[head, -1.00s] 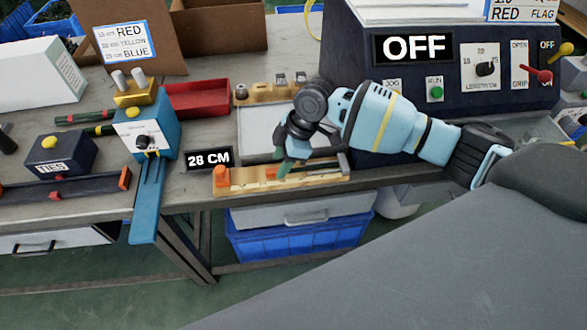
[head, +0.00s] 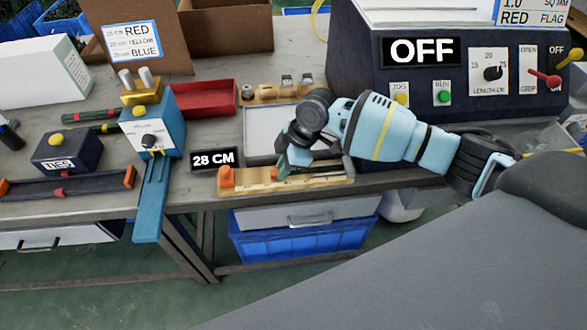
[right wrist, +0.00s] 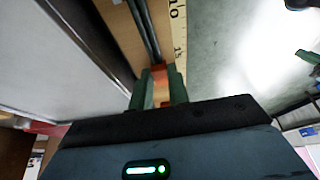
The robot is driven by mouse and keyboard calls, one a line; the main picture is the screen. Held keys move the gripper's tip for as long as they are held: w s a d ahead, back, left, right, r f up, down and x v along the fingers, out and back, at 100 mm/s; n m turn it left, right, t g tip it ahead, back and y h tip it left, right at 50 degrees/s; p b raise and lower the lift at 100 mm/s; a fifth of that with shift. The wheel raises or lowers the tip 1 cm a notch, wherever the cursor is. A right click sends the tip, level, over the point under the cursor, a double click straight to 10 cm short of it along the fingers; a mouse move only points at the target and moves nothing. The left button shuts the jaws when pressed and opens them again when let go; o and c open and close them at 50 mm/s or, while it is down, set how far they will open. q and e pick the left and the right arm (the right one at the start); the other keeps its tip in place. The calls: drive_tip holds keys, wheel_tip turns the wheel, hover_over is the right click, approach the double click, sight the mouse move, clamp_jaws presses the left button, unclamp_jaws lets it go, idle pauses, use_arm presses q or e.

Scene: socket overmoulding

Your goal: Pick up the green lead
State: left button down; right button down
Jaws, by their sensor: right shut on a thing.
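My right gripper (head: 282,168) reaches down onto the wooden ruler board (head: 245,186) on the bench's front edge. In the right wrist view its two green-grey fingers (right wrist: 158,88) are closed around a small orange piece (right wrist: 158,73) at the board. Two dark strands (right wrist: 146,30) run along the board up to the fingers; I cannot tell whether one is the green lead. The ruler board has an orange end stop (head: 227,177) at its left. My left gripper is out of view.
A "28 CM" sign (head: 215,159) and a blue device (head: 152,135) stand left of the board. A red tray (head: 208,98) lies behind. The dark control machine (head: 390,85) showing "OFF" stands close behind my right arm.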

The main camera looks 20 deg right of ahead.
drive_tip(key=shift+r, duration=0.55)
drive_tip(key=r, duration=0.1)
drive_tip(key=s+r, duration=0.1)
drive_tip(key=shift+a+r, duration=0.25)
drive_tip(key=shift+r, duration=0.05)
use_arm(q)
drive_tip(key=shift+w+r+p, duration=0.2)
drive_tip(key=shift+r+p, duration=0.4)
use_arm(e)
drive_tip(key=s+a+r, duration=0.1)
drive_tip(key=s+a, duration=0.7)
drive_tip(key=s, duration=0.4)
drive_tip(key=shift+s+r, duration=0.15)
drive_tip(key=shift+s, duration=0.15)
